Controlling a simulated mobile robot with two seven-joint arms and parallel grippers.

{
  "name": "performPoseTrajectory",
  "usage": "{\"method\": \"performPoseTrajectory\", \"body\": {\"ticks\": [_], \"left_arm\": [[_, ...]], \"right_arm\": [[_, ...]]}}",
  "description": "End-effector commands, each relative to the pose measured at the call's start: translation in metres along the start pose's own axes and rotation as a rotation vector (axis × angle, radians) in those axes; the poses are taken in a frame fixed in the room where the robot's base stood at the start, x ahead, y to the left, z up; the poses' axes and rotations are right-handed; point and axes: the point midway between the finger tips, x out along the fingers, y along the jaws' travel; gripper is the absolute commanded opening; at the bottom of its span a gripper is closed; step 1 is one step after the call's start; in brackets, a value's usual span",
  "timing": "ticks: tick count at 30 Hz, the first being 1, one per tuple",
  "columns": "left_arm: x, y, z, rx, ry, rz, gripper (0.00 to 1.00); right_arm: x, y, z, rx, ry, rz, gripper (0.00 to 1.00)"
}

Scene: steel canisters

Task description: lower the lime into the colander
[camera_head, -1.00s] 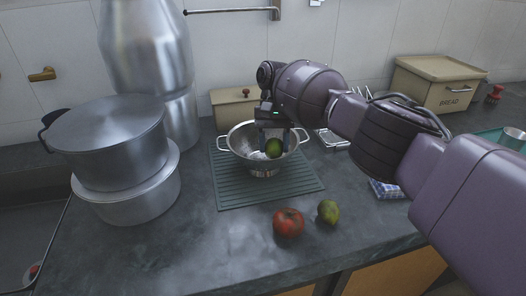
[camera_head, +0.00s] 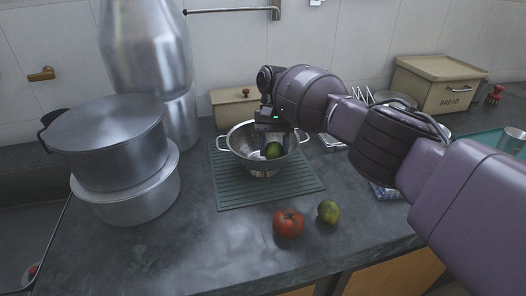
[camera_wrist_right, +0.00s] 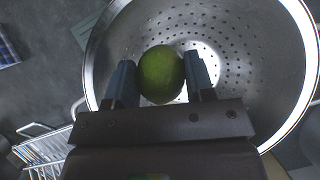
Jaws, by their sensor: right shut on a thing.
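The green lime (camera_head: 273,151) is between the fingers of my right gripper (camera_head: 274,146), inside the mouth of the steel colander (camera_head: 240,141). In the right wrist view the lime (camera_wrist_right: 161,74) sits between the two fingertips of the right gripper (camera_wrist_right: 161,82), with the perforated colander wall (camera_wrist_right: 250,60) behind and around it. Whether the lime touches the colander bottom cannot be told. The colander stands upright on a green ribbed mat (camera_head: 235,192). My left gripper is not in view.
A tomato (camera_head: 289,223) and another green fruit (camera_head: 328,211) lie in front of the mat. Stacked pots (camera_head: 115,145) stand at left. A cream bread bin (camera_head: 440,85) and a smaller cream box (camera_head: 232,108) stand at the back. The front left counter is clear.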

Motion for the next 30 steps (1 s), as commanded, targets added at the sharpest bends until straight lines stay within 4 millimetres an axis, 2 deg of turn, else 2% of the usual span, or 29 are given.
{"method": "performPoseTrajectory", "body": {"ticks": [13, 14, 19, 30], "left_arm": [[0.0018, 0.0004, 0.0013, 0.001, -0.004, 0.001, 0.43], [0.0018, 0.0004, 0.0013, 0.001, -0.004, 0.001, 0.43], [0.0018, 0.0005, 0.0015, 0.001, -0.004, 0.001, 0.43], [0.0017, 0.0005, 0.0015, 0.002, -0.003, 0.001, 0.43]], "right_arm": [[0.0029, -0.0002, -0.0015, 0.0, -0.001, 0.0, 0.25], [0.0029, -0.0002, -0.0015, 0.0, -0.001, 0.0, 0.54], [0.0029, 0.0001, -0.0016, 0.0, -0.001, 0.0, 0.79], [0.0033, 0.0004, -0.0018, 0.001, -0.001, 0.0, 0.79]]}}
